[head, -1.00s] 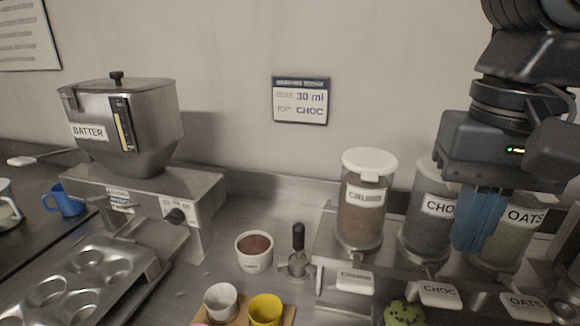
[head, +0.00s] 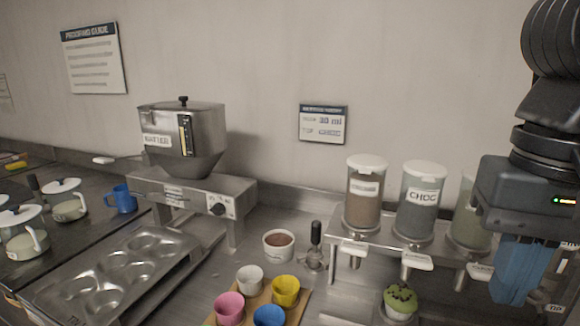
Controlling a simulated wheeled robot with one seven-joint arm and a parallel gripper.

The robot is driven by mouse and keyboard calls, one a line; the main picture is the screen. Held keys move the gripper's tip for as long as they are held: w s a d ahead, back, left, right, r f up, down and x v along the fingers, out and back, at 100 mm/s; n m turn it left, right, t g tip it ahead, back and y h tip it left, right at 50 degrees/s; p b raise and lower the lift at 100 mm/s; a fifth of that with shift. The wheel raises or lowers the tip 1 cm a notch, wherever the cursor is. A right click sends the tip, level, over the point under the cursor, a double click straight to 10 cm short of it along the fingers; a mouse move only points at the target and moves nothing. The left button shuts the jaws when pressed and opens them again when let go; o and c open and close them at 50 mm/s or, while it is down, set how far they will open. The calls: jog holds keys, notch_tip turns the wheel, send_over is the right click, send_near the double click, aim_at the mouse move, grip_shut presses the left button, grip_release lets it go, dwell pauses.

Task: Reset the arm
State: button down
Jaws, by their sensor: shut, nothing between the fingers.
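My gripper (head: 516,272) hangs from my arm at the right edge of the head view, with its blue fingers pointing down and shut on nothing.
A batter machine (head: 180,140) and a muffin tin (head: 120,268) are at the left. A wooden board (head: 296,309) holds coloured cups. A white ramekin (head: 278,247), a small black-handled tool (head: 315,240) and a green-topped cupcake (head: 400,300) stand on the steel counter.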

jog(key=w+a+r+n+t+y, duration=0.15)
jog(key=w+a+t+y, duration=0.3)
jog(key=a+y, duration=0.45)
jog(key=w+a+r+m+t+y, duration=0.1)
jog(key=w+a+r+t+y, duration=0.15)
jog(key=a+t+y, duration=0.6)
jog(key=s+d+f+m+t+h+b, duration=0.1)
jog(key=s+d+f+m+t+h, duration=0.15)
jog(key=s+d+f+h, duration=0.6)
jog(key=s+f+m+t+h, duration=0.2)
jog(key=f+m+h, duration=0.3)
jog(key=f, duration=0.8)
jog(key=s+d+f+n+g+h, duration=0.1)
jog(key=s+d+n, duration=0.3)
jog(key=s, duration=0.7)
jog(key=s+d+f+n+g+h, duration=0.1)
jog(key=s+d+f+n+h, duration=0.2)
jog(key=s+n, duration=0.4)
jog(key=s+d+f, duration=0.1)
jog(key=s+d, duration=0.1)
jog(key=s, duration=0.2)
jog(key=shift+f+g, duration=0.15)
jog(key=shift+g, duration=0.2)
